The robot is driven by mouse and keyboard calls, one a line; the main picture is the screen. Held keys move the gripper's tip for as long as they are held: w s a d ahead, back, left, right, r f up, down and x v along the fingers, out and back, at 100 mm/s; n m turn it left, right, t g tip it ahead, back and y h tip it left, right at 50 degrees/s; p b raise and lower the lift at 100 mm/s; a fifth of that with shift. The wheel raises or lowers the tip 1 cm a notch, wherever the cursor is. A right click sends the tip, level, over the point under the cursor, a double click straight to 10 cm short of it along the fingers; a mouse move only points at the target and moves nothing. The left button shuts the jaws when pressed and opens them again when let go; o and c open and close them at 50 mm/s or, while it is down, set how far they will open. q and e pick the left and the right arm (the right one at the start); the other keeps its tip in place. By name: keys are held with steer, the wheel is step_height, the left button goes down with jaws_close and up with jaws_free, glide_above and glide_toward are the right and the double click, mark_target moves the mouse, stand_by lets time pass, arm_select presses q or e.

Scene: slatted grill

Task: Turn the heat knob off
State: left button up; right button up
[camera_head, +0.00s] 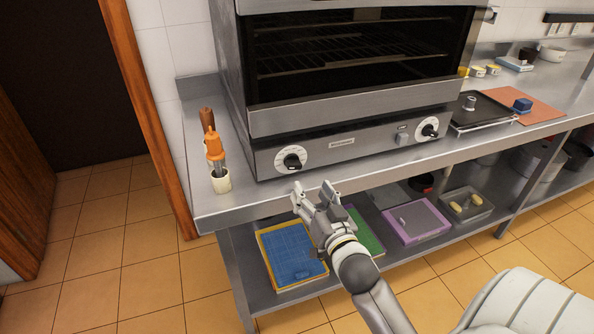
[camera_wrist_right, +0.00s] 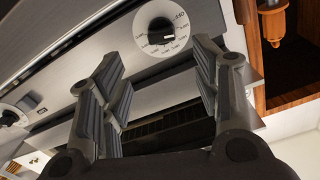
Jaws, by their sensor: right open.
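The grill oven has a front panel with two dark knobs on white dials. The left knob (camera_head: 292,161) has a dial marked with numbers. The right knob (camera_head: 428,130) sits near the panel's other end. My right gripper (camera_head: 314,192) is open and empty, below and slightly right of the left knob, apart from it. In the wrist view one knob (camera_wrist_right: 160,30) with a numbered dial shows beyond and between the open fingers (camera_wrist_right: 155,85). A second knob (camera_wrist_right: 10,117) shows at the left edge there. My left gripper is not in view.
The steel counter (camera_head: 240,206) carries the oven (camera_head: 350,105). A black tray (camera_head: 483,110) lies to the right. A lower shelf holds a blue tray (camera_head: 291,255) and a purple-edged board (camera_head: 417,221).

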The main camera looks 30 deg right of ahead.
mark_target(296, 167)
steer(key=p+x, duration=0.1)
steer(key=x, duration=0.8)
steer(key=shift+a+r, duration=0.1)
steer(key=shift+a, duration=0.1)
steer(key=shift+x, duration=0.85)
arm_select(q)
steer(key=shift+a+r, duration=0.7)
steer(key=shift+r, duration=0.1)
arm_select(e)
steer(key=shift+c, duration=0.5)
steer(key=c, duration=0.9)
arm_select(q)
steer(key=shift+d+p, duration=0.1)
steer(key=shift+p, duration=0.2)
